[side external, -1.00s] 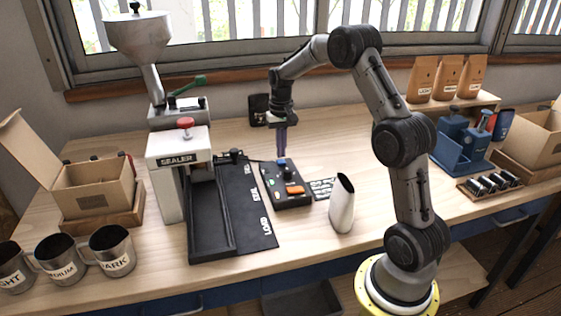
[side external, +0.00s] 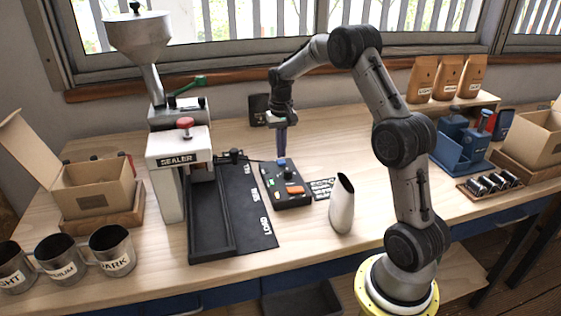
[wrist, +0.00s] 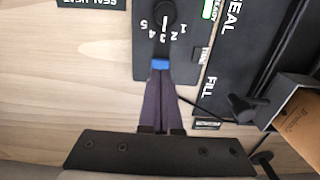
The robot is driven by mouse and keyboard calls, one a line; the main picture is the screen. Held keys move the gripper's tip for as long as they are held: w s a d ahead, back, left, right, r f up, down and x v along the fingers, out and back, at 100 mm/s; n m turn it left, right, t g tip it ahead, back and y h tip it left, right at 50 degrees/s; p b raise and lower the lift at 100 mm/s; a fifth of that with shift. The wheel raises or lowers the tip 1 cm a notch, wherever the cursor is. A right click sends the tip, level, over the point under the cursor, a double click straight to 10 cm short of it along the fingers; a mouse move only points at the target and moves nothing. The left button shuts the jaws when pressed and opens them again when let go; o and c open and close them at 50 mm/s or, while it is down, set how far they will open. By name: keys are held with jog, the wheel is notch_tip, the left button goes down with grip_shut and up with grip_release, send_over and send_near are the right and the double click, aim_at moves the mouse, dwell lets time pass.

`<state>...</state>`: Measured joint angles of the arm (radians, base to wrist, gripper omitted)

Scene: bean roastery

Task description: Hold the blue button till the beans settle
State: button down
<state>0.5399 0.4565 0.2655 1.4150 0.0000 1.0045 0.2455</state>
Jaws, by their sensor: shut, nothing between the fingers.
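A black control box (side external: 292,200) sits on the bench beside the sealer's track. Its blue button (side external: 281,162) is at the end nearest the window; the button also shows in the wrist view (wrist: 160,65). My gripper (side external: 282,154) points down at the blue button with its purple fingers shut and nothing between them. In the wrist view the fingertips (wrist: 160,74) meet the button's edge; whether it is pressed down I cannot tell. A dial numbered 1 to 5 (wrist: 164,14) and an orange control (side external: 295,190) are on the same box. The beans are not visible.
The sealer (side external: 178,160) with its hopper (side external: 138,35) and black track (side external: 210,235) stands left of the box. A white tilted-top vessel (side external: 342,208) stands close on the right. Metal mugs (side external: 112,250) and an open carton (side external: 95,190) are farther left.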

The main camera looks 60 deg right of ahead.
aim_at(281, 161)
jog(key=shift+f, duration=0.25)
jog(key=shift+f, duration=0.35)
jog(key=shift+f, duration=0.55)
dwell(2.2)
jog(key=shift+r, duration=3.05)
